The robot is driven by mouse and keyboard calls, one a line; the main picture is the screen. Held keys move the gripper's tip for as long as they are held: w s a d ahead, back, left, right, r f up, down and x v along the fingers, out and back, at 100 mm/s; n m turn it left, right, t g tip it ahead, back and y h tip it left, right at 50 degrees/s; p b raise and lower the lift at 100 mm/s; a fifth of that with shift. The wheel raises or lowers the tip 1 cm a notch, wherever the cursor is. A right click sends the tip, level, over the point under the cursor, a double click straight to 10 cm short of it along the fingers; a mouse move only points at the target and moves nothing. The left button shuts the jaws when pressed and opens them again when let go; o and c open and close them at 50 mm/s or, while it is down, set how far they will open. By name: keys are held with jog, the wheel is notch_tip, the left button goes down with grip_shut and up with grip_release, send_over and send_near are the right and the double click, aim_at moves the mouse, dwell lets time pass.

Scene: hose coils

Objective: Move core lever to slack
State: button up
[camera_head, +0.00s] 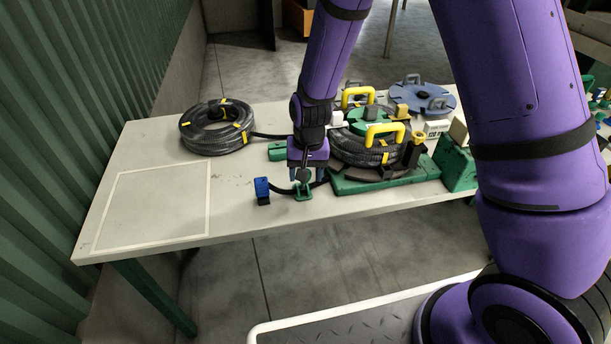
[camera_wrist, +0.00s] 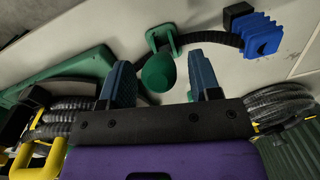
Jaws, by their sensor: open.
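A green stand (camera_head: 385,180) carries a coil of black ribbed hose (camera_head: 362,150), with a green hub (camera_head: 372,122) and yellow handles (camera_head: 385,133) on top. A yellow-topped upright part (camera_head: 418,136) stands at its right side; I cannot tell for sure which part is the core lever. My gripper (camera_head: 308,176) points down just left of the stand, apart from the hub. In the wrist view my gripper (camera_wrist: 163,76) is open. A rounded green piece (camera_wrist: 158,72) shows between its fingers, with no clear contact. A green bracket (camera_wrist: 161,38) around the hose tail lies just beyond.
A second hose coil (camera_head: 217,127) lies at the table's left, behind a white-outlined empty square (camera_head: 152,205). A blue hose end (camera_head: 262,190) lies near the front edge. A blue disc (camera_head: 423,97) and green box (camera_head: 455,165) stand right. The table's left front is clear.

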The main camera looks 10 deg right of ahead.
jog(key=r, duration=0.9)
jog(key=shift+d+r, duration=0.2)
jog(key=shift+d, duration=0.1)
jog(key=shift+r, duration=0.1)
jog(key=s+d+r+t, duration=0.1)
jog(key=s+d+r, duration=0.4)
jog(key=r, duration=0.2)
jog(key=s+d+r+n+t, duration=0.1)
jog(key=s+d+r+t, duration=0.1)
jog(key=s+d+r, duration=0.35)
jog(key=s+d+r+t, duration=0.1)
jog(key=s+d+r, duration=0.25)
jog(key=r, duration=0.55)
jog(key=s+d+r+t, duration=0.1)
jog(key=s+d+r, duration=0.2)
jog(key=s, duration=0.6)
jog(key=shift+s+d+n+h, duration=0.2)
jog(key=shift+s+n+h, duration=0.2)
